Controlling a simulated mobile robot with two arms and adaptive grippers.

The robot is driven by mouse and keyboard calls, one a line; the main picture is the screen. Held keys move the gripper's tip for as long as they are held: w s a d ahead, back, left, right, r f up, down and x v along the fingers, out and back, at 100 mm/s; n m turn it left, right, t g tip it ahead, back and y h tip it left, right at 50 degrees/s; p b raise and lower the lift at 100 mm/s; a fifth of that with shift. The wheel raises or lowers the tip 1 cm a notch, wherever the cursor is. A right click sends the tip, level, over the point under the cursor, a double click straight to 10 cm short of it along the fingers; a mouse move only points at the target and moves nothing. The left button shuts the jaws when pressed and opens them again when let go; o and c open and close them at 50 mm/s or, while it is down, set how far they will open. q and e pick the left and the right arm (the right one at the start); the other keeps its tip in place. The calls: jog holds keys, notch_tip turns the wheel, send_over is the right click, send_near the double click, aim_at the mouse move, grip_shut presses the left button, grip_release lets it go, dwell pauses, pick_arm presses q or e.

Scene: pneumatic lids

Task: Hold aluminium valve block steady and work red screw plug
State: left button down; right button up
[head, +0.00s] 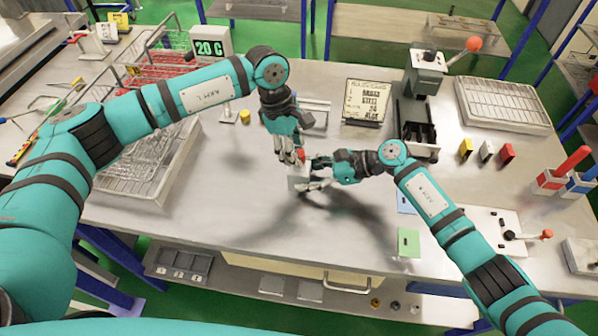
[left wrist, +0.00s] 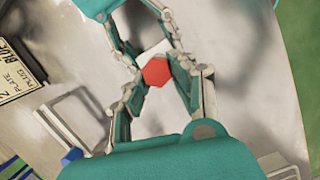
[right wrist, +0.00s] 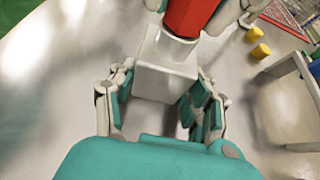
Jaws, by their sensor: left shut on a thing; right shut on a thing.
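The aluminium valve block (head: 297,182) is a pale upright block on the steel table, below both grippers in the head view. It fills the upper middle of the right wrist view (right wrist: 165,70). The red screw plug (left wrist: 157,72) has a hexagonal head and stands on top of the block; it also shows in the right wrist view (right wrist: 190,14). My left gripper (head: 297,157) comes from above and is shut on the plug. My right gripper (right wrist: 163,82) comes from the side, low, and is shut on the block. Fingers hide much of both things in the head view.
A written card (head: 368,101) stands behind. A wire basket (head: 150,165) lies to the left, a black fixture (head: 416,128) to the right. A green plate (head: 408,243) lies near the front edge. The table left of the block is clear.

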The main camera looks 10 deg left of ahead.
pick_arm(q)
jog(key=shift+s+n, duration=0.1)
jog(key=shift+n, duration=0.4)
jog(key=n+t, duration=0.1)
jog(key=n, duration=0.1)
jog(key=shift+s+n, duration=0.2)
jog(key=shift+n, duration=0.2)
jog(key=n, duration=0.2)
jog(key=n+t, duration=0.1)
jog(key=shift+s+d+n, duration=0.15)
jog(key=shift+n, duration=0.95)
jog(key=shift+s+d+n+t+y, duration=0.15)
jog(key=shift+n+t+y, duration=0.2)
jog(key=shift+n, duration=0.75)
jog(key=n, duration=0.3)
jog(key=shift+n+t+y, duration=0.25)
jog(key=shift+n+y, duration=0.05)
jog(key=shift+y, duration=0.05)
